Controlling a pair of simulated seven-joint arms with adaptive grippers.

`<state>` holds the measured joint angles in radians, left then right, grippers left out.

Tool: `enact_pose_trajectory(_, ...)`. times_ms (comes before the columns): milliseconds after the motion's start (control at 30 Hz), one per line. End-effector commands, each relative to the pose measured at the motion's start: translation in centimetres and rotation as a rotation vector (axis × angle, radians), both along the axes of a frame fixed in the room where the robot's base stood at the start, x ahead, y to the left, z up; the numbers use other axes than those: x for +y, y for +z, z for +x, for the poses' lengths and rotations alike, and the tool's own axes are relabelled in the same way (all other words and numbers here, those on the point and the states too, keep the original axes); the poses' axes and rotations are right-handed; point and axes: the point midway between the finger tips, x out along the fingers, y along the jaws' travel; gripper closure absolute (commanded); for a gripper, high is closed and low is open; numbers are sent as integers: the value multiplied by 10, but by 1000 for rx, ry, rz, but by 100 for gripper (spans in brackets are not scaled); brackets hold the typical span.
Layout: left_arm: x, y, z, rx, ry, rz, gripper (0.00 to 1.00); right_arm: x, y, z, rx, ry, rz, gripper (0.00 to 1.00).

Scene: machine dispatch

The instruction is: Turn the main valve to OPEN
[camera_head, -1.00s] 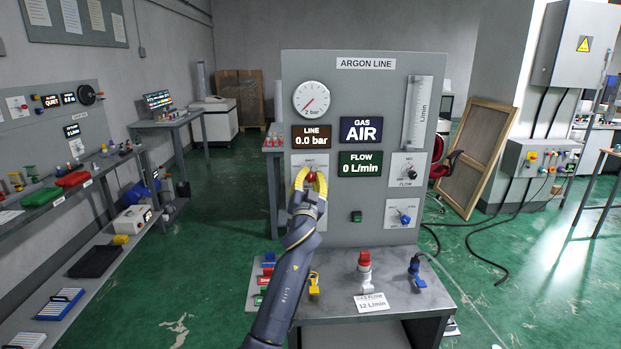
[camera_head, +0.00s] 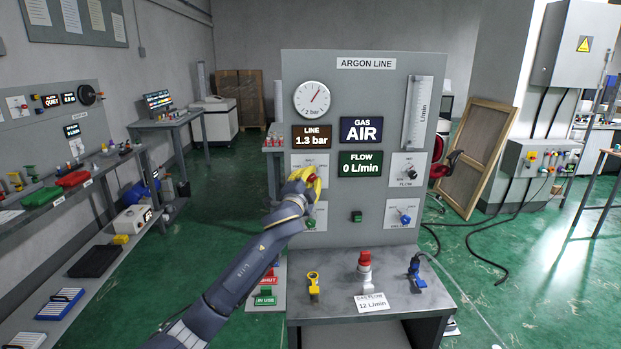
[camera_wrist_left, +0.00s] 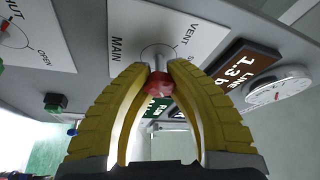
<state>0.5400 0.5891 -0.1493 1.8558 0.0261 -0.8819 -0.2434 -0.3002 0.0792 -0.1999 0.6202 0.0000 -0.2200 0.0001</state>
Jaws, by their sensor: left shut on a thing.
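The main valve has a red handle (camera_head: 311,179) on a white plate at the left of the Argon Line panel. My left gripper (camera_head: 307,178) has its yellow fingers closed on this handle, partly hiding it and the plate's markings. In the left wrist view the red handle (camera_wrist_left: 159,84) sits between the two yellow fingertips (camera_wrist_left: 160,75), and the plate reads MAIN and VENT. The pointer's position is not clear. The gauge (camera_head: 312,99) needle points up and right, and the line display (camera_head: 312,136) reads 1.3 bar. My right gripper is not in view.
The flow display (camera_head: 360,163) reads 0 L/min and the gas display (camera_head: 361,130) reads AIR. Other knobs (camera_head: 403,217) are on the right of the panel. Below, the bench (camera_head: 340,304) holds a yellow tag, a red-capped fitting, a blue fitting and a card.

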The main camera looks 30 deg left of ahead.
Motion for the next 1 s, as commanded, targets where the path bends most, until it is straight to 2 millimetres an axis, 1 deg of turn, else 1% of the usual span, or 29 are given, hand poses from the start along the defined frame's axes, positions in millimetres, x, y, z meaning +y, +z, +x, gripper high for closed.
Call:
enact_pose_trajectory(33, -3, 2, 0, 3, -7, 12, 100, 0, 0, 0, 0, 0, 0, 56)
enact_pose_trajectory(667, -4, 1, 0, 27, -9, 43, 100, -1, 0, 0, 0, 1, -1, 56)
enact_pose_trajectory(700, -4, 1, 0, 27, -10, 43, 79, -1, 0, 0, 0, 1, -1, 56)
enact_pose_trajectory(967, -2, 0, 0, 29, -5, 43, 49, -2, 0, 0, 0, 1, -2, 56)
enact_pose_trajectory(1000, -2, 0, 0, 29, -4, 43, 48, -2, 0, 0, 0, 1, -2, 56)
